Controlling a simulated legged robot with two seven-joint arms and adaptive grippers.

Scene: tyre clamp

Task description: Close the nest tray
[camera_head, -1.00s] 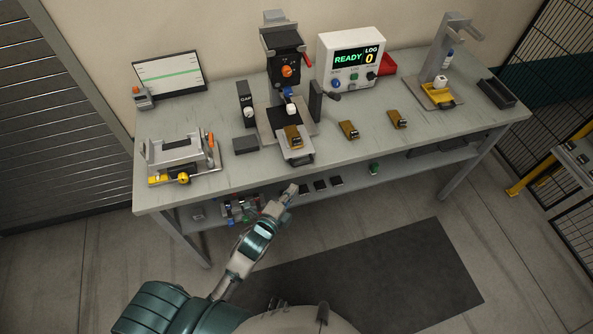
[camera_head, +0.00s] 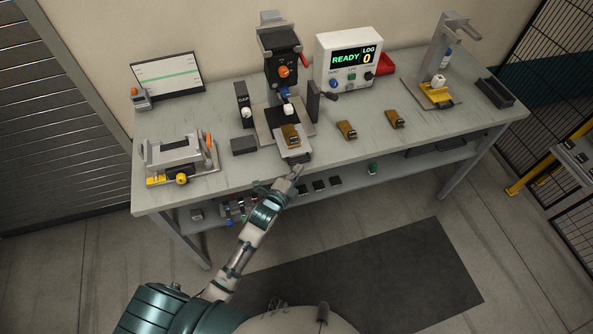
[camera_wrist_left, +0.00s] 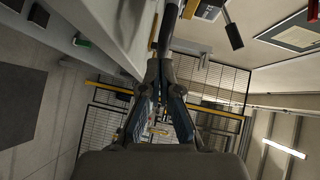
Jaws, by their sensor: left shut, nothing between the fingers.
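The nest tray (camera_head: 289,154) is a light plate sticking out at the front of the press, with a brown-gold part (camera_head: 291,136) on it. Its dark front handle (camera_head: 298,159) is at the bench's front edge. My left gripper (camera_head: 299,171) is just in front of and below that handle; whether they touch I cannot tell. In the left wrist view my left gripper (camera_wrist_left: 166,62) has its fingertips together, with nothing held. A dark bar lies just beyond the tips there. My right gripper is not in view.
The press (camera_head: 283,66) stands behind the tray. Two more brown-gold parts (camera_head: 346,130) (camera_head: 394,119) lie to the right on the bench (camera_head: 220,200). A dark block (camera_head: 244,146) and a clamp fixture (camera_head: 180,158) are to the left.

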